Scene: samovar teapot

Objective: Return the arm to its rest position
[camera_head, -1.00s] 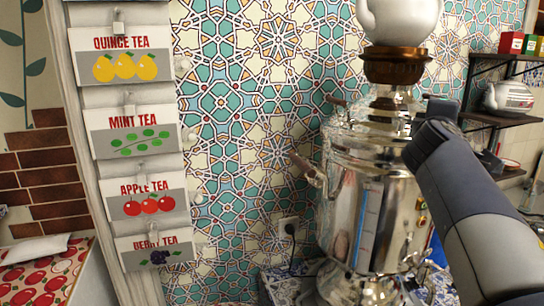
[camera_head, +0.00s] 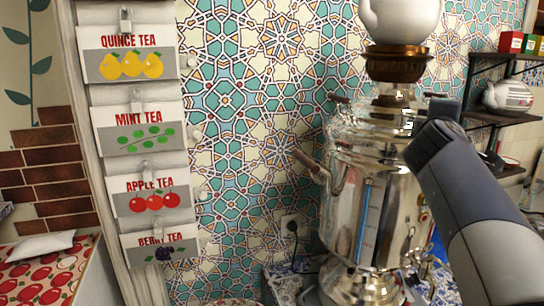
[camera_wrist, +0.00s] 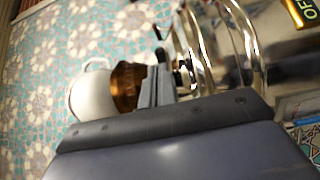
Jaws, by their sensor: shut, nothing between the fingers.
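My arm (camera_head: 475,205) reaches in from the lower right of the head view, in front of the silver samovar (camera_head: 370,215). My gripper (camera_wrist: 160,82) shows in the wrist view as dark fingers, shut and empty. In the head view the white teapot (camera_head: 402,18) sits on the brown top (camera_head: 398,62) of the samovar. My fingers are mostly hidden behind my arm there.
Tea signs (camera_head: 150,205) hang in a column at the left. A wall shelf (camera_head: 490,118) at the right holds a small kettle (camera_head: 508,97) and boxes. A socket with a plug (camera_head: 291,225) is on the tiled wall. A fruit-patterned surface (camera_head: 40,275) lies lower left.

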